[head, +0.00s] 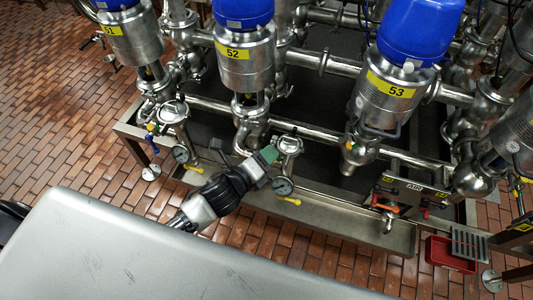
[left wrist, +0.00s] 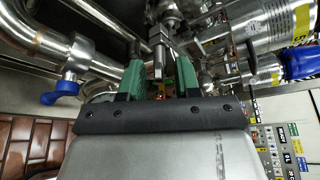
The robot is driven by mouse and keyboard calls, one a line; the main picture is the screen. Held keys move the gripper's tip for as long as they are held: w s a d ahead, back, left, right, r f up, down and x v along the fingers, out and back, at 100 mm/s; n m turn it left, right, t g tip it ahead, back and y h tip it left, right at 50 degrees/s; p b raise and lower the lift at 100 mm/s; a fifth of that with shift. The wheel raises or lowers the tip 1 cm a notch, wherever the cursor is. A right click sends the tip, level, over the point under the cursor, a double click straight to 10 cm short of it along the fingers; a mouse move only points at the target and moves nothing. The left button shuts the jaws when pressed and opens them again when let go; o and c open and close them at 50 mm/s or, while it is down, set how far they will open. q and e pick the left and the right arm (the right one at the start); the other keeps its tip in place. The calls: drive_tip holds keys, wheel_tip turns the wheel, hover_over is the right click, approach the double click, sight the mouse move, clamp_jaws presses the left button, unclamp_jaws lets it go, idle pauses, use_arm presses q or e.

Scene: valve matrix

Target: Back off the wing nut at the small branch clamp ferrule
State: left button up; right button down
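My left gripper (head: 268,154) reaches up from the lower left to the small branch clamp ferrule (head: 289,146) below valve 52. In the left wrist view its two green fingers (left wrist: 160,77) stand apart. A narrow steel piece (left wrist: 158,52), perhaps the wing nut or its bolt, shows between them with a gap on each side. I cannot tell its depth relative to the fingertips. The wing nut is too small to make out in the head view. My right gripper is not in view.
A blue-handled valve (left wrist: 62,92) shows in the wrist view. A red bin (head: 450,254) is at lower right.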

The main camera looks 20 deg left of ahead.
use_arm(q)
drive_tip(key=shift+w+d, duration=0.1)
drive_tip(key=shift+w, duration=0.05)
drive_tip(key=shift+c, duration=0.5)
clamp_jaws()
